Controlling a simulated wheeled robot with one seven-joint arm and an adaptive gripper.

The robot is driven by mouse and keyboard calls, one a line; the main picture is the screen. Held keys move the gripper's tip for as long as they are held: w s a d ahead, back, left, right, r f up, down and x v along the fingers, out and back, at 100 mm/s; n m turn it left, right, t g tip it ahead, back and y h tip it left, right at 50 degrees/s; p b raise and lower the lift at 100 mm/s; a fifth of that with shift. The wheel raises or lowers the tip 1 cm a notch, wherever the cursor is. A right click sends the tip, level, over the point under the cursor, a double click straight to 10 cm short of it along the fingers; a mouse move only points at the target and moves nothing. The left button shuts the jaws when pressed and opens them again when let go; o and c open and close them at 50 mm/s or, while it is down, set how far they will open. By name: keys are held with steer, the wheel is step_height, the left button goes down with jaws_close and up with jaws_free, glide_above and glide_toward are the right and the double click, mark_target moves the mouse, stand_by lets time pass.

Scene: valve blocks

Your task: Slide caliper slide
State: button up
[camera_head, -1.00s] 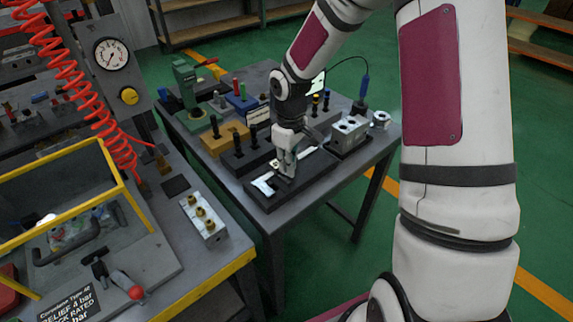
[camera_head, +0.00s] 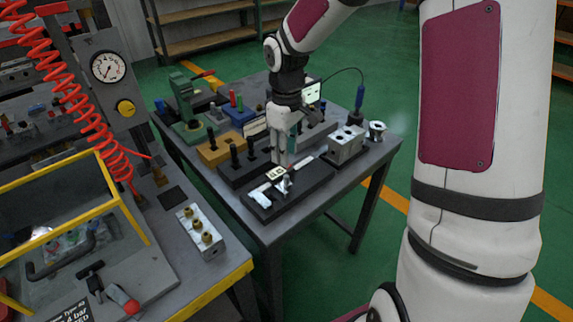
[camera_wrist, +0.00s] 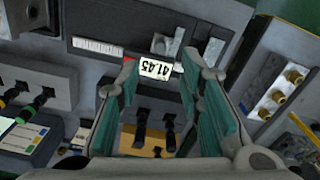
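The caliper (camera_head: 258,199) lies on a dark rectangular base (camera_head: 308,186) at the near side of the grey table. Its slide (camera_head: 277,173) carries a white display, which reads 41.45 upside down in the wrist view (camera_wrist: 155,68). Metal jaws (camera_wrist: 166,44) stand beside the display there, and a pale ruled scale (camera_wrist: 98,47) runs to the left. My gripper (camera_head: 280,160) points down just above the slide. Whether a fingertip touches the slide I cannot tell.
A grey block with holes (camera_head: 346,144) stands right of the base. A dark block with black pegs (camera_head: 236,172) and a yellow block (camera_head: 213,150) stand behind it. A valve block with brass fittings (camera_head: 201,231) sits on the left bench.

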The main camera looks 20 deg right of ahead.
steer(key=shift+r, duration=1.7)
steer(key=s+a+r+m+t+h+p, duration=0.1)
steer(key=s+a+r+m+t+h, duration=0.15)
steer(key=s+r, duration=1)
steer(key=s+a+r+m+t+y+p, duration=0.1)
steer(key=s+m, duration=0.3)
steer(key=s, duration=1.1)
steer(key=shift+r+t+y, duration=0.35)
steer(key=shift+r+y, duration=0.4)
